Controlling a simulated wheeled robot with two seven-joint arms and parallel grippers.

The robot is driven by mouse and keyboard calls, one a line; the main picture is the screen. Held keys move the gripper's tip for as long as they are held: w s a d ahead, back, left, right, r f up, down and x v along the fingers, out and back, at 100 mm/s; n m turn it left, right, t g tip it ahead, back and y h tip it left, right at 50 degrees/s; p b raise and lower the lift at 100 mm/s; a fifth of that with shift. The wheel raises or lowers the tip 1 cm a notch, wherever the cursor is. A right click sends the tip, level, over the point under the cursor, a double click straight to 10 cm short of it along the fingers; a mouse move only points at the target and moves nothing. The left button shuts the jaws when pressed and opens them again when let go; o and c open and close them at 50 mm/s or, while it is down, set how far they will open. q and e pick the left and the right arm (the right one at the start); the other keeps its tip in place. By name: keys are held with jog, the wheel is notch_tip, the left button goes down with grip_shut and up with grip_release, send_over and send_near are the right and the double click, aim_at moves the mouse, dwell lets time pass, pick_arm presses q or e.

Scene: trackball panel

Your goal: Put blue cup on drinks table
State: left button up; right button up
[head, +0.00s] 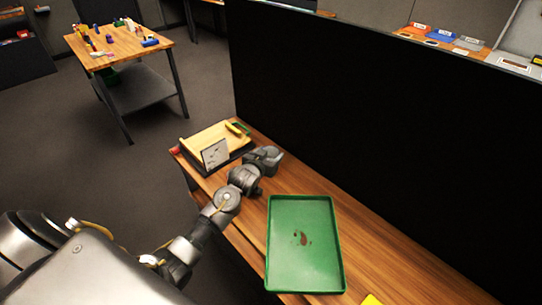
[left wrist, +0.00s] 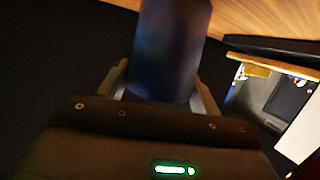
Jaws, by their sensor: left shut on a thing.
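A dark blue cup (left wrist: 170,45) fills the upper middle of the left wrist view. It sits between the two fingers of my left gripper, which is shut on it. In the head view my left gripper (head: 268,158) is over the far part of the near wooden table (head: 375,250), and the cup cannot be made out there. My right gripper is not in view. No label shows which table is the drinks table.
A green tray (head: 330,245) with brown marks lies on the near table. A wooden board (head: 208,139) and a grey card (head: 215,154) are at its far end. A black partition (head: 350,120) runs along the right. A second wooden table (head: 115,62) with several small items stands far left.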

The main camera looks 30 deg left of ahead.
pick_arm(q)
jog(key=o, duration=1)
jog(key=shift+s+d+f, duration=0.15)
jog(key=shift+s+f, duration=0.1)
jog(key=shift+f, duration=0.5)
jog(key=shift+o, duration=0.2)
jog(key=shift+r, duration=0.35)
jog(key=shift+s+r, duration=0.15)
jog(key=shift+r, duration=0.1)
jog(key=r+v, duration=0.1)
jog(key=v, duration=1)
jog(key=shift+a, duration=0.2)
jog(key=shift+r, duration=0.1)
